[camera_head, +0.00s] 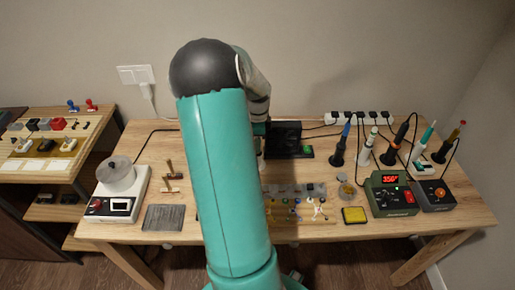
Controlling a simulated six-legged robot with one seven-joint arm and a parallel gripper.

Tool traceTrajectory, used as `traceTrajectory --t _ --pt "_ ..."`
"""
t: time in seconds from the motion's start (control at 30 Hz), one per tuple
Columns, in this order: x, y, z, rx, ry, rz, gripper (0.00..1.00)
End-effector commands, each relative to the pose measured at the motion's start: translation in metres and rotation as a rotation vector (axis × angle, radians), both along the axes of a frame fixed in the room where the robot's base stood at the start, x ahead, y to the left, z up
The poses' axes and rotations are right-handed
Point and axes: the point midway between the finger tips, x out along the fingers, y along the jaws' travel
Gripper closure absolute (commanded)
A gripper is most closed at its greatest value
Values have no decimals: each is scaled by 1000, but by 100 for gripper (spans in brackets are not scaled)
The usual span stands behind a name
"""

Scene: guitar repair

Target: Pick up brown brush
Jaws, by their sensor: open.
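Two small brown-handled tools lie on the wooden table left of my arm, between the white scale and the arm. The upper one (170,168) is darker brown, and the lower one (170,186) is lighter with a pale part. They look like small brushes, but they are too small to tell for sure which is the brown brush. My teal arm fills the middle of the view and hides part of the table. My gripper is hidden behind it, and I see no fingertips.
A shelf unit (42,178) stands at the left. The table's front right is clear.

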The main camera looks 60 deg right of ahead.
Motion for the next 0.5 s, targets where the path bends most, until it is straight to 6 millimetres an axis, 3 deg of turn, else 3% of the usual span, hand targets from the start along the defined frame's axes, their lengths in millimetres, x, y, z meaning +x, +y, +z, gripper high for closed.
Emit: traceTrajectory --t 0.23,0.43,0.5 --pt "0 0 -2 -1 0 0 57" --pt "0 0 -2 0 0 0 97" --pt "0 0 -2 0 0 0 100"
